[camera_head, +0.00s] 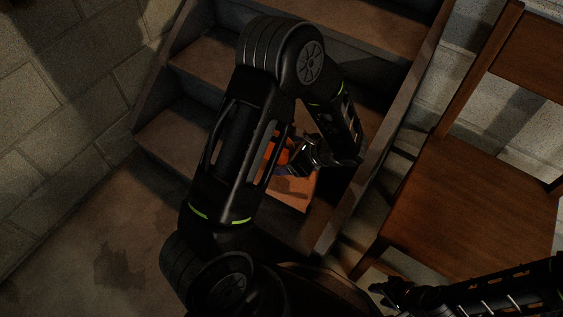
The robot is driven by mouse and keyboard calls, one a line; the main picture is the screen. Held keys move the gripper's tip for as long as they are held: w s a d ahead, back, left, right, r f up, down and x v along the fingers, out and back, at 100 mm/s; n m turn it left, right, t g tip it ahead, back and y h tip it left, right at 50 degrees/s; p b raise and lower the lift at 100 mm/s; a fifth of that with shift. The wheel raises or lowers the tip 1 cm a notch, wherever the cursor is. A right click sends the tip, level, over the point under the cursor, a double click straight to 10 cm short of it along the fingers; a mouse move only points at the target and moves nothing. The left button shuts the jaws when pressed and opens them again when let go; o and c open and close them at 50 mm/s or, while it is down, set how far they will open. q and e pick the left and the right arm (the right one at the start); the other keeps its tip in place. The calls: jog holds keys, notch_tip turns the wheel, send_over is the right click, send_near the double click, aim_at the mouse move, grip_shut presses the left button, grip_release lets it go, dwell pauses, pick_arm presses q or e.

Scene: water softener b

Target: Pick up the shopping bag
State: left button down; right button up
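An orange-brown object (292,193), seemingly the shopping bag, sits low on the wooden stairs. Bright orange and a little blue show at its top. My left arm crosses the middle of the view and hides much of it. My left gripper (303,158) is at the top of the bag, partly hidden by its own arm. I cannot tell whether its fingers are open or touch the bag. My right gripper (385,295) is at the lower right, away from the bag, with its dark fingers apart and nothing seen between them.
The wooden stairs (185,133) rise behind the bag, with a side board (375,170) to its right. A wooden chair (470,205) stands at the right, near my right arm. A block wall (65,120) is at the left. The floor (85,235) at lower left is clear.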

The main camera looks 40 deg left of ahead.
pick_arm(q)
notch_tip(320, 180, up, 8)
jog(key=shift+f+p, duration=0.2)
jog(key=shift+p, duration=1.05)
dwell(0.6)
